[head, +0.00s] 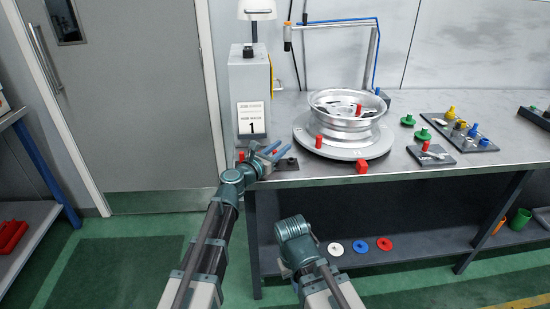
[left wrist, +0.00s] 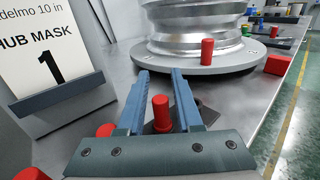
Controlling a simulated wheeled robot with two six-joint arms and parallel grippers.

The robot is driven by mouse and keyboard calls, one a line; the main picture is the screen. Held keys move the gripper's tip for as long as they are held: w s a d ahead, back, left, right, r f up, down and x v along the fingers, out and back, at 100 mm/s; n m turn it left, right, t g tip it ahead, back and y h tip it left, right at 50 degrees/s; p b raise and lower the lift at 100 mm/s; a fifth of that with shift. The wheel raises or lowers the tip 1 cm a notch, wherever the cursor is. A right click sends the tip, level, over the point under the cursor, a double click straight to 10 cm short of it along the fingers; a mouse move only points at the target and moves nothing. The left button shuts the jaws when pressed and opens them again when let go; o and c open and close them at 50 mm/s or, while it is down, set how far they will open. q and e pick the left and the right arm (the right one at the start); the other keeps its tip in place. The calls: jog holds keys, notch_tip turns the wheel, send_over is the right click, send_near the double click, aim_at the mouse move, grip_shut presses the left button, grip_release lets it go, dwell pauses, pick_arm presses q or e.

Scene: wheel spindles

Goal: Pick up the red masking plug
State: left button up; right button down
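My left gripper (head: 273,151) is over the left end of the workbench, beside the grey box. In the left wrist view its two blue fingers (left wrist: 160,92) are open.
Another red plug (head: 318,141) stands on the turntable (head: 345,151) beside the silver wheel (head: 345,104). A red block (head: 362,167) lies near the bench's front edge. The "1" sign (head: 251,118) stands close at left.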

pick_arm(q)
jog(key=shift+w+d, duration=0.1)
jog(key=shift+c, duration=0.2)
grip_shut()
jog(key=shift+r, duration=0.1)
pick_arm(e)
jog(key=shift+r, duration=0.1)
